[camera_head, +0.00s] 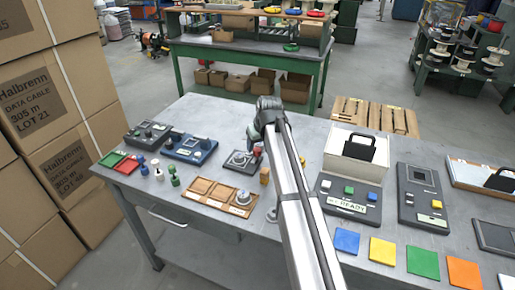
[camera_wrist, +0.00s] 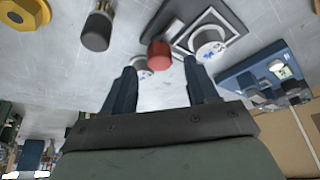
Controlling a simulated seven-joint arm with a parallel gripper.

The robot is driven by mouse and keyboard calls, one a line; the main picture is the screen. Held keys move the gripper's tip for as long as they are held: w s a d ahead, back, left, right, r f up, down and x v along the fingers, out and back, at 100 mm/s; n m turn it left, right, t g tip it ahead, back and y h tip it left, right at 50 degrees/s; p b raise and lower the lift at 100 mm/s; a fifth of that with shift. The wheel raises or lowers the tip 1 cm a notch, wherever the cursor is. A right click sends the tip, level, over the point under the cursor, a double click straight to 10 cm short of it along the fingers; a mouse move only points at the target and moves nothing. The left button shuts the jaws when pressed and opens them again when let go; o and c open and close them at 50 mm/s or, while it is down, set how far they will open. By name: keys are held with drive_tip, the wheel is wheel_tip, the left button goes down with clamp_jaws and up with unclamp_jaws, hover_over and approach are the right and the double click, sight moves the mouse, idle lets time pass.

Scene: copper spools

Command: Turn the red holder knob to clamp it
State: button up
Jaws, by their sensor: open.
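The red holder knob (camera_wrist: 160,55) shows in the wrist view just beyond and between the tips of my fingers. It sits beside a dark holder with a pale square frame (camera_wrist: 180,42), which bears a round white piece (camera_wrist: 208,37). My gripper (camera_wrist: 159,68) is open, with one dark blue finger on each side and nothing between them. I cannot tell how far the knob is from the fingertips. In the head view the holder (camera_head: 239,160) lies on the grey table, and the red knob (camera_head: 257,151) is partly hidden beside my gripper (camera_head: 256,138).
A wooden tray (camera_head: 212,190) lies in front of the holder, and an orange block (camera_head: 264,176) stands close to its right. A blue device (camera_head: 190,147) and several small coloured pieces are at left. A READY panel (camera_head: 346,199) and coloured squares are at right.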

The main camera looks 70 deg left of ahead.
drive_tip(key=shift+x, duration=1.4)
drive_tip(key=shift+c, duration=0.4)
drive_tip(key=c, duration=1)
drive_tip(key=shift+o, duration=0.2)
